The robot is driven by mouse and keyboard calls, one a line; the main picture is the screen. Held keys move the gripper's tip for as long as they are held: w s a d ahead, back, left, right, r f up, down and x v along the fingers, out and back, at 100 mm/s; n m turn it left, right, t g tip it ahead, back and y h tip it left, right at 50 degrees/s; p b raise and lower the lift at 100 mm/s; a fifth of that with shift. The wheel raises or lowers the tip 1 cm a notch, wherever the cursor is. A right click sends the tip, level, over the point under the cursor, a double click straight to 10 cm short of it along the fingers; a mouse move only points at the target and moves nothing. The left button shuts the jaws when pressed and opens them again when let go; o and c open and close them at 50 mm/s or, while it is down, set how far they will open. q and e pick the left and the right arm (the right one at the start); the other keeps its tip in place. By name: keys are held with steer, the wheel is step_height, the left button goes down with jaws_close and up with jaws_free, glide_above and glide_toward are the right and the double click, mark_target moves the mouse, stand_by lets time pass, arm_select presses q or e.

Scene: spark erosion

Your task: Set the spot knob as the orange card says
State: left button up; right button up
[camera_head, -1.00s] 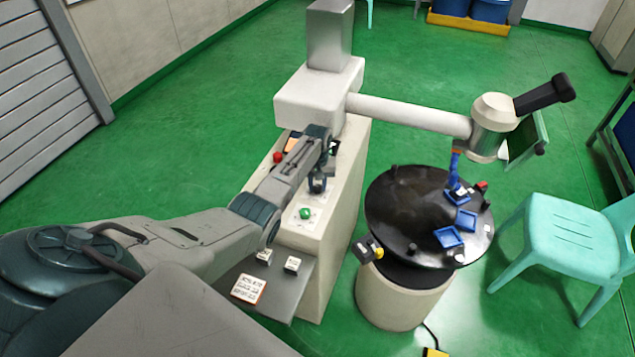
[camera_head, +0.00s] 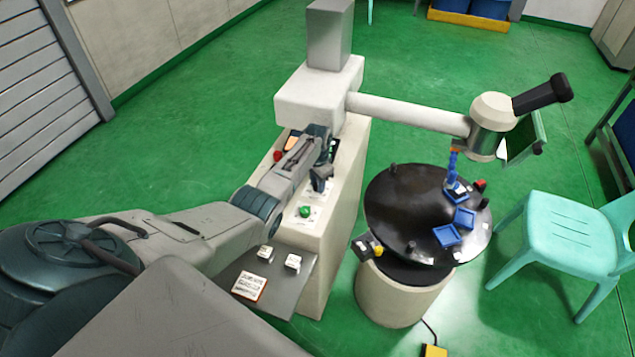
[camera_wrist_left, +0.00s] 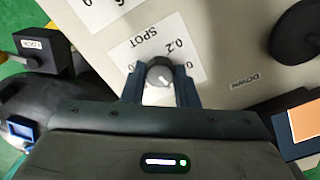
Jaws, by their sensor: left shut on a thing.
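The spot knob (camera_wrist_left: 160,74) is a small grey round knob with a pale pointer line, on a white plate (camera_wrist_left: 140,44) printed SPOT, which appears upside down in the left wrist view. A 0.2 mark shows beside it; other marks are partly hidden, and I cannot tell the exact setting. My left gripper (camera_wrist_left: 160,88) is shut on the knob, one finger on each side. In the head view my left gripper (camera_head: 320,182) is at the top of the pale cabinet and hides the knob. An orange card (camera_wrist_left: 306,121) shows at the right edge, its writing unreadable.
A green button (camera_head: 304,211) and a red knob (camera_head: 278,156) sit on the cabinet (camera_head: 338,225). A grey shelf (camera_head: 290,300) holds a printed card and two small white blocks. A black round table (camera_head: 385,215) with blue trays stands to the right.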

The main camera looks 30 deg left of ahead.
arm_select(q)
steer(key=shift+w+m, duration=0.1)
steer(key=shift+m, duration=0.9)
steer(key=shift+r, duration=0.1)
steer(key=o, duration=1)
step_height(320, 180, up, 11)
steer(key=b, duration=0.1)
steer(key=shift+b, duration=0.4)
